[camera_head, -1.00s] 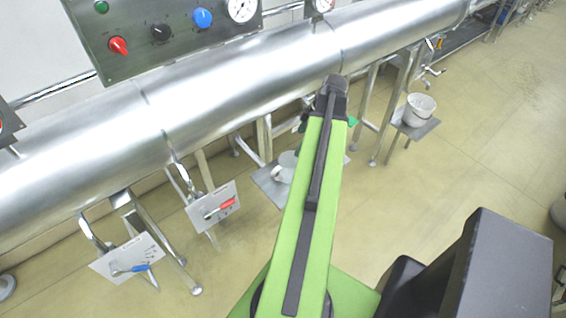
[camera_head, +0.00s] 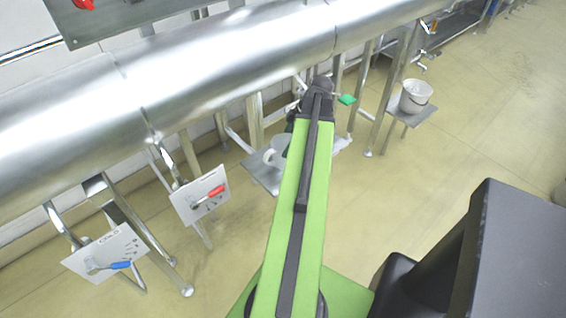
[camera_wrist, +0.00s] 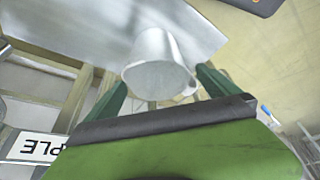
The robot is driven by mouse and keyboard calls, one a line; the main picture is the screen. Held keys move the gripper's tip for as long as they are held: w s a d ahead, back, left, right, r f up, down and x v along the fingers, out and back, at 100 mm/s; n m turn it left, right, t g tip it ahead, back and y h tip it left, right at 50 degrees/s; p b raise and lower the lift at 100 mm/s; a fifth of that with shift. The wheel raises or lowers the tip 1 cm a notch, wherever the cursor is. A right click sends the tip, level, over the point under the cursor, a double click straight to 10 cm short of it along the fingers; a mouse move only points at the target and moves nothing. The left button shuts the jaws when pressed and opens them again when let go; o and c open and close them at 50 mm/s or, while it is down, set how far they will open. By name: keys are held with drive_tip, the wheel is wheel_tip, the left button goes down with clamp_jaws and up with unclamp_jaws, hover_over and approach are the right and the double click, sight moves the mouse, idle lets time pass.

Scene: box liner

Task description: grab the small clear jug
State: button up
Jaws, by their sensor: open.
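The small clear jug (camera_head: 272,157) looks pale and translucent and stands on a small metal shelf (camera_head: 262,179) under the big pipe. My arm hides part of it in the head view. In the wrist view the jug (camera_wrist: 158,65) lies ahead, between and beyond my gripper's two dark green fingers. My gripper (camera_wrist: 163,88) is open, with a finger on each side of the jug in the picture. I cannot tell whether either finger touches it. In the head view the fingers are mostly hidden behind my arm's end.
A large steel pipe (camera_head: 215,60) runs above the shelf, with metal legs below. A white bucket (camera_head: 416,97) stands on another shelf at right. Plates with a red handle (camera_head: 210,196) and a blue handle (camera_head: 121,265) are at left. The floor (camera_head: 480,140) at right is clear.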

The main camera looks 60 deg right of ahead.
sight(283, 147)
drive_tip(key=b+x, duration=0.4)
drive_tip(key=x, duration=0.1)
drive_tip(key=shift+w+d+f+b, duration=0.15)
drive_tip(key=shift+f+b, duration=0.05)
drive_tip(key=shift+b, duration=0.2)
drive_tip(key=shift+r, duration=0.2)
drive_tip(key=c, duration=1.3)
drive_tip(key=shift+r+p, duration=0.1)
drive_tip(key=shift+p, duration=0.2)
wheel_tip(283, 147, up, 4)
drive_tip(key=p, duration=0.4)
drive_tip(key=shift+r, duration=0.2)
drive_tip(key=s+d+r+p, duration=0.2)
drive_tip(key=d, duration=0.1)
drive_tip(key=s+d+r+p, duration=0.2)
drive_tip(key=d, duration=0.1)
drive_tip(key=s+d+r+p, duration=0.2)
drive_tip(key=s+d, duration=0.1)
drive_tip(key=shift+s+d+r+p, duration=0.1)
drive_tip(key=shift+r+p, duration=0.1)
drive_tip(key=shift+p, duration=0.2)
